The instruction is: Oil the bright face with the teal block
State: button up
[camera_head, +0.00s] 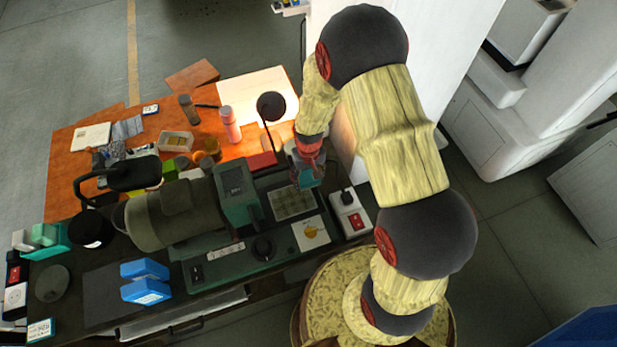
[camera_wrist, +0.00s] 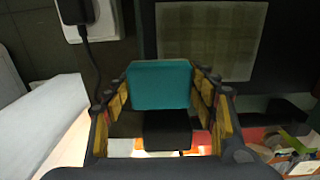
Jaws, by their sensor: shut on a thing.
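My gripper (camera_head: 308,163) is shut on the teal block (camera_wrist: 160,84), which sits between its two yellow-padded fingers in the wrist view. In the head view the teal block (camera_head: 307,180) shows just below the fingers, at the right end of the dark green machine. A pale grey-green plate with a faint grid (camera_head: 292,204) lies beside and below the block in that view. The plate also shows in the wrist view (camera_wrist: 210,40), apart from the block in the picture. I cannot tell for sure that this plate is the bright face, nor the block's height above the bench.
The green machine (camera_head: 175,215) fills the bench middle. A black lamp (camera_head: 271,105) and pink bottle (camera_head: 230,125) stand close behind my gripper. A white socket box (camera_head: 350,213) with a cable is to the right.

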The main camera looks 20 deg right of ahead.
jog(key=shift+f+b, duration=0.8)
jog(key=shift+f, duration=0.2)
dwell(0.3)
jog(key=shift+a, duration=0.1)
